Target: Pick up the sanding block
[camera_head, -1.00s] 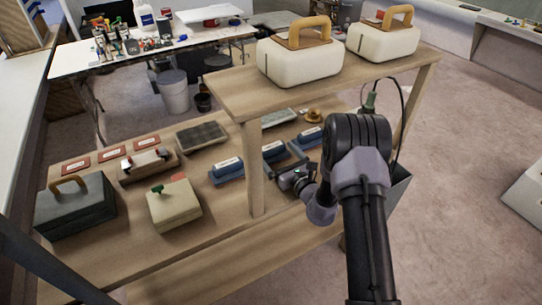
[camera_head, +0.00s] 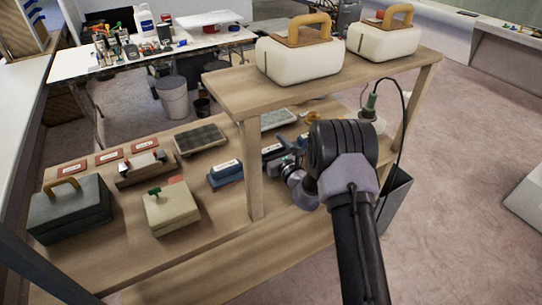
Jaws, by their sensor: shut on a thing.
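Blue blocks with white labels, which look like the sanding blocks, are on the lower wooden shelf. One blue block (camera_head: 225,173) lies left of the shelf post, clear of my gripper. Another blue sanding block (camera_head: 273,149) is just right of the post, at the end of my arm. My gripper (camera_head: 275,160) is shut on this block; its fingers are small, dark and partly hidden. A further blue block (camera_head: 303,141) is mostly hidden behind my arm.
The wooden post (camera_head: 252,170) and upper shelf (camera_head: 228,95) stand close to my gripper. Two cream cases (camera_head: 300,62) sit on the upper shelf. A dark case (camera_head: 70,215), a cream box (camera_head: 172,210) and a grey tray (camera_head: 200,139) occupy the lower shelf.

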